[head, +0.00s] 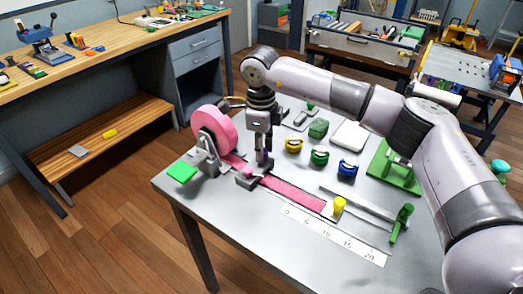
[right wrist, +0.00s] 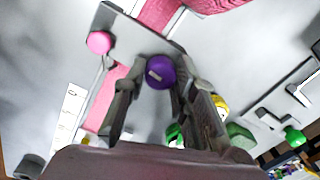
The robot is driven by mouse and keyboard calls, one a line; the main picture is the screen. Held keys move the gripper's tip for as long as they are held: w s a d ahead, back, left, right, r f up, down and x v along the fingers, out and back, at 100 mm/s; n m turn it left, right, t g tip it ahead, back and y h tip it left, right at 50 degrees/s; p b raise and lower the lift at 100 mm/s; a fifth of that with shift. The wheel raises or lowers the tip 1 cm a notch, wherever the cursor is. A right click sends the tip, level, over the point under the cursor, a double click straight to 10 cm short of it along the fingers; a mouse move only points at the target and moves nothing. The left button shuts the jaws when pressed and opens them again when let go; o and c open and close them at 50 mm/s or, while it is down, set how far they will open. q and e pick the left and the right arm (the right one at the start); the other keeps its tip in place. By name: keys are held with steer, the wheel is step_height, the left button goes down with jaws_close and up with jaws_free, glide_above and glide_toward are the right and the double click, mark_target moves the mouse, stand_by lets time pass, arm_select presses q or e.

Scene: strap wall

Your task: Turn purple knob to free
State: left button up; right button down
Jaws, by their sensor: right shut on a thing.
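The purple knob (right wrist: 159,71) shows in the right wrist view, round with a small pale mark on its top. My right gripper (right wrist: 158,88) points down with its fingers on either side of it and is shut on it. A pink roll (head: 214,131) stands on a grey holder to the left. My left gripper is not in view.
A ruler strip (head: 332,236) lies at the table's front. A yellow knob (head: 338,207) is at the strap's right end, with a green lever (head: 402,221) beyond. Yellow, green and blue rolls (head: 319,156) stand behind. A green pad (head: 181,172) is at the left edge.

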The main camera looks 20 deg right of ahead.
steer(key=shift+n, duration=0.6)
steer(key=c, duration=1.3)
jaws_free()
step_height(320, 180, up, 12)
steer(key=shift+s, duration=0.15)
steer(key=shift+a, duration=0.1)
